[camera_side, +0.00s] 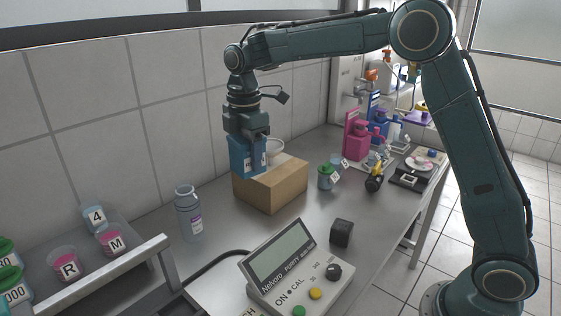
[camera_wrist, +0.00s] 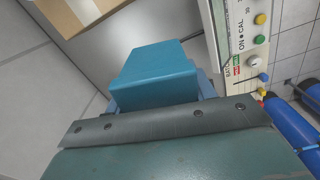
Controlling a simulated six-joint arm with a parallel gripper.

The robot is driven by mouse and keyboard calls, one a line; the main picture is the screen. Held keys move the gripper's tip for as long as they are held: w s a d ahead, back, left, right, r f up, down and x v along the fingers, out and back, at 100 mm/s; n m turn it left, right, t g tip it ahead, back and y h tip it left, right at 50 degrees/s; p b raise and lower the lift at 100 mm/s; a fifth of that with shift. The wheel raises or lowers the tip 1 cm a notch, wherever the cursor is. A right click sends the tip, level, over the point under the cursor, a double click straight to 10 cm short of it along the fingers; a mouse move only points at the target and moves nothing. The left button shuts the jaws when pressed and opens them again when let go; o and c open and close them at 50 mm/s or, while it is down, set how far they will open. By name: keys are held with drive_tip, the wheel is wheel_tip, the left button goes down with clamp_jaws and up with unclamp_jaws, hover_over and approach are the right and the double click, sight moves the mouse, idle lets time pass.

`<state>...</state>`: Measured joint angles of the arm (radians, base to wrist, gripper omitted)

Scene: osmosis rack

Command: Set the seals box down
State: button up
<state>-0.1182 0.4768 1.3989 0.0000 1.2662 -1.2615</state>
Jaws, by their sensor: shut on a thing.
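The seals box appears to be the blue box (camera_side: 241,158) at my gripper (camera_side: 250,143), over the left part of the cardboard box in the side view. My gripper points down and is shut on the blue box. In the wrist view the blue box (camera_wrist: 152,73) fills the middle, just beyond the gripper's body (camera_wrist: 165,125). The fingertips are mostly hidden there. I cannot tell whether the blue box touches anything beneath it.
A brown cardboard box (camera_side: 274,188) stands on the metal bench by the tiled wall. A clear bottle (camera_side: 190,215) is left of it, and a green-lidded jar (camera_side: 326,177) right. A meter (camera_side: 290,275) and black cube (camera_side: 342,233) are in front. Bare bench (camera_side: 225,245) lies between.

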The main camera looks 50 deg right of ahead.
drive_tip(key=s+d+m, duration=0.4)
drive_tip(key=d+m, duration=0.1)
drive_tip(key=d, duration=0.5)
drive_tip(key=s+d+m, duration=0.4)
drive_tip(key=d+m, duration=0.2)
drive_tip(key=d, duration=0.4)
drive_tip(key=s+d+m, duration=0.4)
drive_tip(key=d+m, duration=0.1)
drive_tip(key=d, duration=0.5)
wheel_tip(320, 180, down, 16)
drive_tip(key=shift+r, duration=0.25)
drive_tip(key=shift+f, duration=2.1)
drive_tip(key=shift+f, duration=0.2)
drive_tip(key=o, duration=1.1)
drive_tip(key=shift+c, duration=0.2)
drive_tip(key=shift+r, duration=0.15)
